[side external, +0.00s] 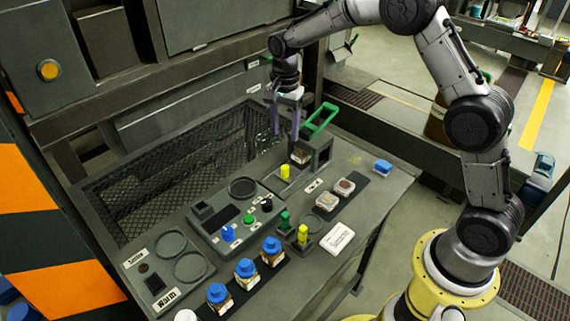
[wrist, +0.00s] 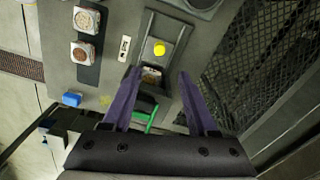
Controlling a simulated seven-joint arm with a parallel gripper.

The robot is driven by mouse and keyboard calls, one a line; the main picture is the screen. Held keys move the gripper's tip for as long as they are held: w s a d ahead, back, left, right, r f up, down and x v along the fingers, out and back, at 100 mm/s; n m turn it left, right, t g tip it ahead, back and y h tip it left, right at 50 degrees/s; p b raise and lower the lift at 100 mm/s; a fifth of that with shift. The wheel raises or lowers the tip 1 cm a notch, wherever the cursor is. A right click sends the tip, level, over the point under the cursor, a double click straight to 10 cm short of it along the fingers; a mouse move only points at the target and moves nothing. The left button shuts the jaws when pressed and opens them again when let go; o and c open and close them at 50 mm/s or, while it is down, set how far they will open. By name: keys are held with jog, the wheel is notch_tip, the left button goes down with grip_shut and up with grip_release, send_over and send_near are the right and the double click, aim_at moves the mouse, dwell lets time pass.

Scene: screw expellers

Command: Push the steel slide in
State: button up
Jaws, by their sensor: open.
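A grey steel slide (wrist: 160,32) with a yellow knob (wrist: 158,49) lies in a narrow channel on the bench in the wrist view. The yellow knob (side external: 285,171) also stands upright in the side view, at the near left of a small grey housing (side external: 320,150). A container with brown contents (wrist: 151,76) sits at the housing's opening. A green handle (side external: 321,118) rises behind the housing. My gripper (side external: 285,132) points down above the slide and housing area, its purple fingers apart and empty. In the wrist view the fingers (wrist: 156,76) flank the container opening. Contact with the slide cannot be told.
Two sample dishes (side external: 335,194) sit right of the housing, with a blue block (side external: 382,167) beyond. Several blue-capped jars (side external: 245,268) line the front. A control panel (side external: 235,215) with knobs lies left. A mesh-covered trough (side external: 180,175) runs behind.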

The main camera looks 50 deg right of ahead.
aim_at(285, 167)
notch_tip(285, 167, down, 13)
jog(key=shift+r, duration=0.1)
dwell(0.3)
grip_shut()
dwell(1.4)
